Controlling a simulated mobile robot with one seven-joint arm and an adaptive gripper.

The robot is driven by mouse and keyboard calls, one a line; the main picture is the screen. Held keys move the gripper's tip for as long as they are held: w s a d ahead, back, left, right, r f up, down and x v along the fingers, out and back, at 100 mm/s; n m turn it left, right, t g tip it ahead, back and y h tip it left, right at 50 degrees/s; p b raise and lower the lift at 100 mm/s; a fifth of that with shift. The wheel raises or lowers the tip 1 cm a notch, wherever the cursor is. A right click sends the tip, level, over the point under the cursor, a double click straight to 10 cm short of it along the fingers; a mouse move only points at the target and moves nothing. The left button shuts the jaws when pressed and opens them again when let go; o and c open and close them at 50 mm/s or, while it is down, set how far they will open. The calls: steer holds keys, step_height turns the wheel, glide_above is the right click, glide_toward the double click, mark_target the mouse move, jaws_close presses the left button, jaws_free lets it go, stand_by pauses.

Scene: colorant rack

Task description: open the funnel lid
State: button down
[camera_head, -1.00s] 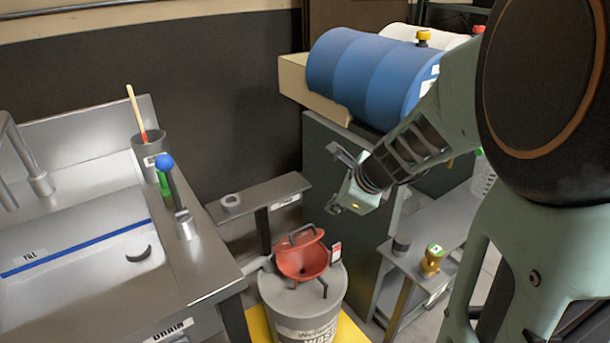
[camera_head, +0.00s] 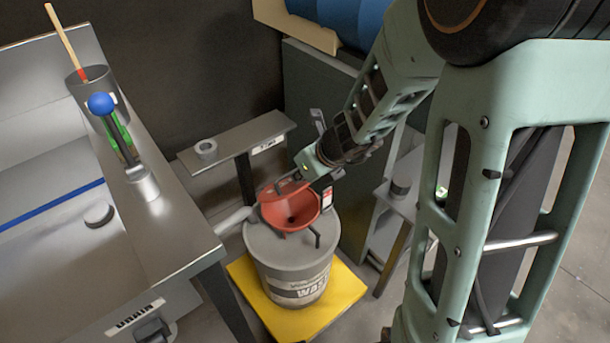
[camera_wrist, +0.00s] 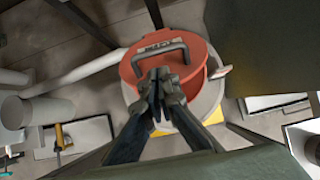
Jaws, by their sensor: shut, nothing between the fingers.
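The red funnel (camera_head: 293,220) sits on top of the grey waste drum (camera_head: 262,240). Its red lid (camera_wrist: 140,66) has a dark arched handle (camera_wrist: 165,44) and fills the upper middle of the wrist view. In the head view the funnel's inside shows, and the lid looks tilted up at the back, partly hidden by my gripper. My gripper (camera_wrist: 160,79) is shut and empty. Its fingertips are over the lid, beside the handle in the wrist view. I cannot tell whether they touch it.
The drum stands on a yellow platform (camera_head: 338,296). A steel sink bench (camera_head: 180,225) with a blue-knobbed lever (camera_head: 103,104) is on the left. A small shelf (camera_head: 235,138) stands behind the funnel. A dark cabinet and a blue barrel (camera_head: 335,14) are behind my arm.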

mark_target(294, 188)
steer(key=shift+b+x, duration=0.7)
steer(key=shift+x, duration=1.2)
steer(key=shift+w+r, duration=0.1)
steer(key=shift+r, duration=0.05)
steer(key=shift+w+a+r+p, duration=0.55)
steer(key=shift+w+r+p, duration=0.2)
steer(key=shift+p, duration=0.55)
steer(key=w+a+r+p, duration=0.2)
steer(key=w+a+p, duration=0.3)
steer(key=w+p, duration=0.3)
steer(key=shift+w+a+r+p, duration=0.25)
steer(key=shift+a+r+p, duration=0.1)
